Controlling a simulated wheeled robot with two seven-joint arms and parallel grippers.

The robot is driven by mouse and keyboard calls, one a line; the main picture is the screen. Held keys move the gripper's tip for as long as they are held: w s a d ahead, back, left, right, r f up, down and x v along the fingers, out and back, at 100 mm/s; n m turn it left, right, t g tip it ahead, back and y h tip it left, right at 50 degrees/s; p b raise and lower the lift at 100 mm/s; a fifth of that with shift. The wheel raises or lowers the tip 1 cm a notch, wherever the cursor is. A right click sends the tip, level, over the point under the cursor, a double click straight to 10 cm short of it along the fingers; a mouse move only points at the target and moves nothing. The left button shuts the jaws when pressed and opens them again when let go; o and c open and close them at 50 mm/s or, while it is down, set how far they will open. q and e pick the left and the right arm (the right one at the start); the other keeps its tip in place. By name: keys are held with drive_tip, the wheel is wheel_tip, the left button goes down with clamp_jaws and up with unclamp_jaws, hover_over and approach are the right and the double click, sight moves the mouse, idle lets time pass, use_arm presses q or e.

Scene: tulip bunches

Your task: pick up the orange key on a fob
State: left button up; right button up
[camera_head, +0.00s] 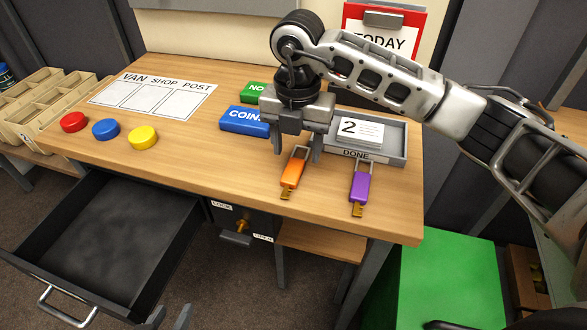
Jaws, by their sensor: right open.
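The orange key on a fob (293,173) lies on the wooden desk near its front edge, with its brass key end toward the front and its ring end toward the back. My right gripper (297,153) is open and points down over the ring end, its two fingers on either side of it. I cannot tell how far the fingertips are above the desk. What look like the grey fingertips of my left gripper (170,317) show at the bottom edge; the rest of it is out of view.
A purple key fob (360,186) lies to the right, before the grey DONE tray (397,158). The blue COINS box (241,121) and green box (254,92) stand behind left. Red, blue and yellow (143,138) discs lie left. An open drawer (110,225) juts out below.

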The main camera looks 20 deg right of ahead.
sight(293, 168)
drive_tip(key=f, duration=0.4)
drive_tip(key=shift+w+a+f, duration=0.2)
drive_tip(key=shift+a+f, duration=0.05)
drive_tip(key=shift+f, duration=0.05)
drive_tip(key=shift+c, duration=0.3)
drive_tip(key=c, duration=1)
drive_tip(key=shift+r, duration=0.1)
